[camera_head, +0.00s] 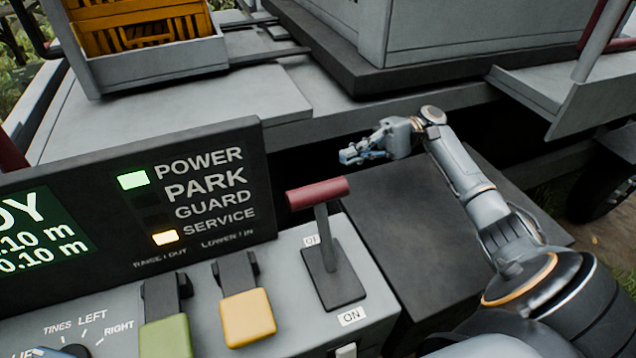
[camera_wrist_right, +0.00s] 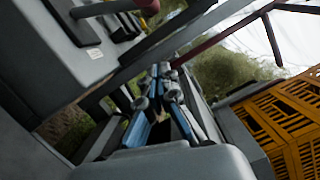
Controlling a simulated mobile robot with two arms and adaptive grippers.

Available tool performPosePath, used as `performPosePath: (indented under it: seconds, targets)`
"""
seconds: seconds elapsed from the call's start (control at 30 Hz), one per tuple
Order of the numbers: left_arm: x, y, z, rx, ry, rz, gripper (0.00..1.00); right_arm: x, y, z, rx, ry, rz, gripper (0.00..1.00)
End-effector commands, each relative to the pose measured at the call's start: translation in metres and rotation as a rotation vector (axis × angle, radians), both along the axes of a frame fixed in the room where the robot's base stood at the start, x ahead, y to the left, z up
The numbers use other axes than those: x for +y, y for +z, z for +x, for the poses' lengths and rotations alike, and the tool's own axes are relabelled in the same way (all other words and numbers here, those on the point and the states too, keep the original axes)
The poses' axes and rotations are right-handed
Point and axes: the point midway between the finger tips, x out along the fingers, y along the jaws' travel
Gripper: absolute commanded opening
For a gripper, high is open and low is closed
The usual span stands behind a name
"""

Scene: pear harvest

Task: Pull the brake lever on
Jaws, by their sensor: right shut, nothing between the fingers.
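The brake lever (camera_head: 318,194) has a dark red crossbar handle on a grey stem. It rises from a dark plate (camera_head: 333,284) on the grey console, with an ON label at the near end and a partly hidden label at the far end. The handle sits over the far end. The red handle also shows at the top left of the right wrist view (camera_wrist_right: 100,8). My right gripper (camera_head: 350,156) is shut and empty, beyond and right of the handle, apart from it. Its fingers show in the wrist view (camera_wrist_right: 160,75). My left gripper is not in view.
The console has a green switch (camera_head: 166,338), a yellow switch (camera_head: 248,318) and a display panel (camera_head: 205,195) with POWER and SERVICE lamps lit. A dark box top (camera_head: 420,225) lies right of the console. Orange crates (camera_head: 140,35) stand at the back left.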

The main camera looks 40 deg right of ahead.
Motion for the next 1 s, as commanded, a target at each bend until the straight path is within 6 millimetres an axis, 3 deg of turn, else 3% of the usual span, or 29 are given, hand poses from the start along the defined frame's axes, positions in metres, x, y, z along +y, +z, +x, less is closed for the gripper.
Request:
performPosePath:
  seconds: [0.27,0.7,1.0]
  targets:
    - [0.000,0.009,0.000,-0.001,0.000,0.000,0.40,0.013,0.003,0.000,0.002,0.003,0.000,0.00]
    - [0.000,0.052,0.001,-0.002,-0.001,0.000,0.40,0.104,0.012,-0.001,0.001,0.004,0.001,0.00]
    - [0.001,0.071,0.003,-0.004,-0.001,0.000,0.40,0.108,0.019,-0.033,0.002,0.000,0.000,0.00]
